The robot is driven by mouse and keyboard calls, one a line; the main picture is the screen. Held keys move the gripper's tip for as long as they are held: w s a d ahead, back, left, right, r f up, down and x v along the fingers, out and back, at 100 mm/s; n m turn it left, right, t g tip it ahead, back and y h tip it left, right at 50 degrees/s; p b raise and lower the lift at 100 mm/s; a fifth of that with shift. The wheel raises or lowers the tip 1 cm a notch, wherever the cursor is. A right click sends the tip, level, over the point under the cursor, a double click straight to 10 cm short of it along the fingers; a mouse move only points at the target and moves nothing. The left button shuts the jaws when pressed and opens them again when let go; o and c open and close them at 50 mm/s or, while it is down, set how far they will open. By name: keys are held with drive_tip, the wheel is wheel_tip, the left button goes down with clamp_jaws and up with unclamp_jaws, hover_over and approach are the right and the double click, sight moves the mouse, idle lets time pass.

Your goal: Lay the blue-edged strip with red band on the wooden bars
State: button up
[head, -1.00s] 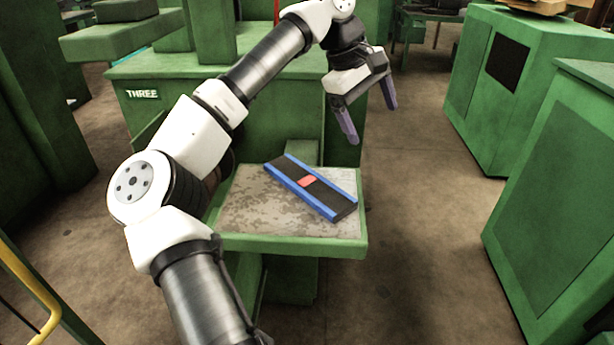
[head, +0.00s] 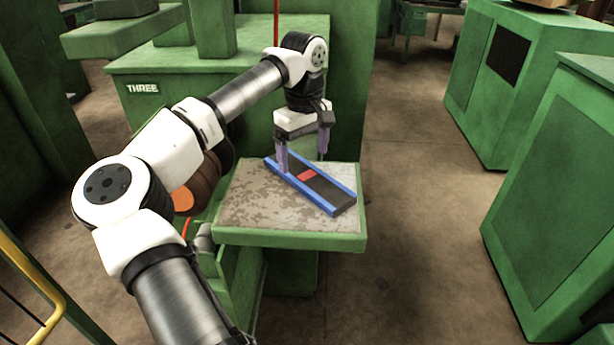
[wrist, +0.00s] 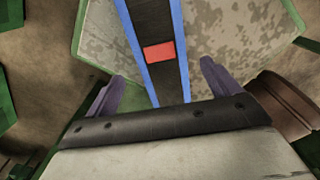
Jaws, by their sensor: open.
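The strip (head: 325,190) is dark with blue long edges and a red band across its middle. It lies flat and slantwise on the worn top of a green shelf (head: 290,238). My gripper (head: 303,164) is open above the far left part of the strip, fingers pointing down. In the wrist view the strip (wrist: 152,30) runs between my two purple fingers (wrist: 158,85), with its red band ahead of them. The fingers do not close on it, and I cannot tell their exact height. Its far end is partly hidden by my gripper. No wooden bars are recognisable.
A green machine marked THREE (head: 160,95) stands right behind the shelf. Green cabinets (head: 560,190) stand on the right, with open floor (head: 420,220) between. A yellow rail (head: 40,290) is at the lower left. The shelf's near left surface is bare.

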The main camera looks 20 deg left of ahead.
sight(302, 172)
drive_tip(key=f+p, duration=0.1)
drive_tip(key=f, duration=0.3)
drive_tip(key=shift+a+f, duration=0.2)
drive_tip(key=shift+c, duration=0.3)
drive_tip(key=c, duration=1.1)
drive_tip(key=shift+r, duration=0.15)
wheel_tip(302, 172, up, 20)
drive_tip(key=b, duration=0.1)
drive_tip(key=shift+b, duration=0.4)
